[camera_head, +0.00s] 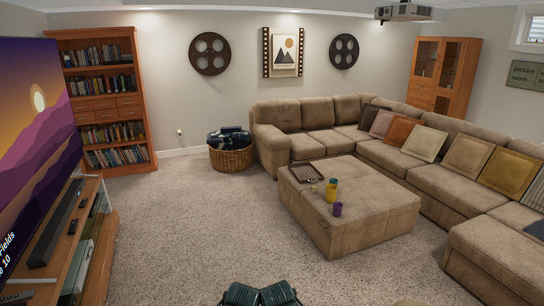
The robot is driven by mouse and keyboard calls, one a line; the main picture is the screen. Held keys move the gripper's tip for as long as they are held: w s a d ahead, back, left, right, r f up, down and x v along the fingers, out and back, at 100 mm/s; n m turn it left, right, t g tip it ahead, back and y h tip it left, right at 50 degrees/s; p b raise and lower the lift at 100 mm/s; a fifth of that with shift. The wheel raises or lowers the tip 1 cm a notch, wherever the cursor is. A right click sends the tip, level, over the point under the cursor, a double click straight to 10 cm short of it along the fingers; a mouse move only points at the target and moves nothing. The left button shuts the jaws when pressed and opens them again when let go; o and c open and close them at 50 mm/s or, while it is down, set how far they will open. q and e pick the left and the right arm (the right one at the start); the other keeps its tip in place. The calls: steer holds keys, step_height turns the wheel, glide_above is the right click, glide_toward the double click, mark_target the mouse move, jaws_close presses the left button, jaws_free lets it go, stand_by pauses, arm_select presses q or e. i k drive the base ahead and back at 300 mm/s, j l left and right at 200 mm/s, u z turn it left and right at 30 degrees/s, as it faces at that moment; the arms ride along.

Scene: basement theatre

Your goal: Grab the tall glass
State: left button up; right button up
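Several small drinking vessels stand on the large beige ottoman (365,225) in the middle right of the head view. A yellow one (331,193) looks the tallest. A shorter purple one (337,210) stands in front of it, nearer to me. A small, pale, glass-like shape (314,188) shows left of the yellow one, too small to make out. I cannot tell for sure which is the tall glass. No gripper fingers show, and nothing touches the vessels.
A dark tray (306,173) lies at the ottoman's back left. A sectional sofa (400,170) wraps behind and right. Open carpet (200,225) lies left of the ottoman. The TV stand (95,240) is at left. Dark green ribbed shapes (262,296), unclear, sit at the bottom edge.

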mark_target(314, 185)
steer(key=i, duration=2.3)
steer(key=i+j+z, duration=0.1)
steer(key=i, duration=1.05)
steer(key=i+j, duration=0.1)
steer(key=i, duration=1.1)
